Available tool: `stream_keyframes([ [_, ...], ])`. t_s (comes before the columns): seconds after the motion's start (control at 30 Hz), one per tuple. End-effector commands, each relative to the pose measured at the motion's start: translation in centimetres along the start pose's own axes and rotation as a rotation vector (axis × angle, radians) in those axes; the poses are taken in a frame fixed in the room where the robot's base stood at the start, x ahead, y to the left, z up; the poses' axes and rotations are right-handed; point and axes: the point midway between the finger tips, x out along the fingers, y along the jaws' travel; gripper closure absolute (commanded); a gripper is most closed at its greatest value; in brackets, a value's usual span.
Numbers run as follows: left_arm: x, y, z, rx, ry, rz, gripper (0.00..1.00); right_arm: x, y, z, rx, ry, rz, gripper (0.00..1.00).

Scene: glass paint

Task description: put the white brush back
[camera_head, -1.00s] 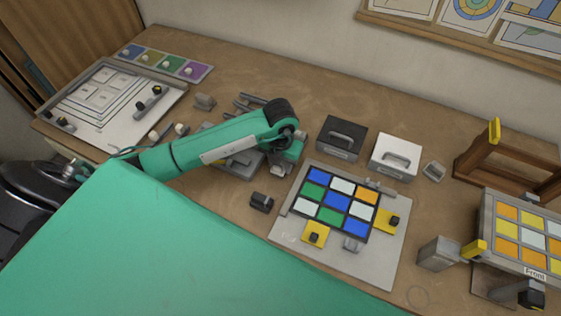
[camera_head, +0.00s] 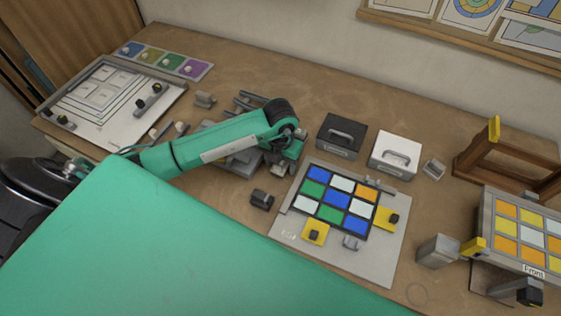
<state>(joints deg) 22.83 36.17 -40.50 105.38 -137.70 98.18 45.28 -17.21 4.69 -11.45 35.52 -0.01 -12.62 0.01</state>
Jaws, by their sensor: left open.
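My left arm reaches in from the left, and my left gripper (camera_head: 280,168) hangs just left of the colored grid board. It is open, with nothing seen between its fingers; the wrist hides part of them. A grey rack (camera_head: 236,164) with bars lies partly hidden under my arm. Small pale-tipped pieces (camera_head: 181,127) lie left of it, but I cannot tell whether one is the white brush. No white brush is clearly seen. My right gripper is out of view.
A grid board (camera_head: 400,255) with colored tiles lies in the middle. Behind it stand a dark box (camera_head: 341,136) and a white box (camera_head: 393,156). A wooden frame (camera_head: 500,165) and a tilted tile panel (camera_head: 520,235) are at right. A color strip (camera_head: 165,60) lies back left.

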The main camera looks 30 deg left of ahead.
Motion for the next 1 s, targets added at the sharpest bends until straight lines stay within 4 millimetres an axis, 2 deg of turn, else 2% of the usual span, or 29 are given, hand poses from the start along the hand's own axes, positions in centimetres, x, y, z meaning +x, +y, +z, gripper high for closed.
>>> stream_keyframes([
  [0.13,-2.4,0.0,0.2,0.002,-0.009,-0.001,0.41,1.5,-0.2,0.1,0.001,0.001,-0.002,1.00],
  [0.3,-6.3,0.0,0.2,0.003,-0.010,-0.001,0.41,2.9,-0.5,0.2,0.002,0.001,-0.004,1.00],
  [0.5,-9.9,0.0,0.1,0.000,-0.007,-0.001,0.41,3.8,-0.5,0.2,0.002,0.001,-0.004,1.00],
  [0.7,-11.5,0.0,0.0,0.000,-0.003,0.000,0.41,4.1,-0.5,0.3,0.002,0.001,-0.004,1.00],
  [1.0,-11.8,0.0,0.0,0.000,-0.003,0.000,0.41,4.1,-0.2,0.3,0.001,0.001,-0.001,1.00],
])
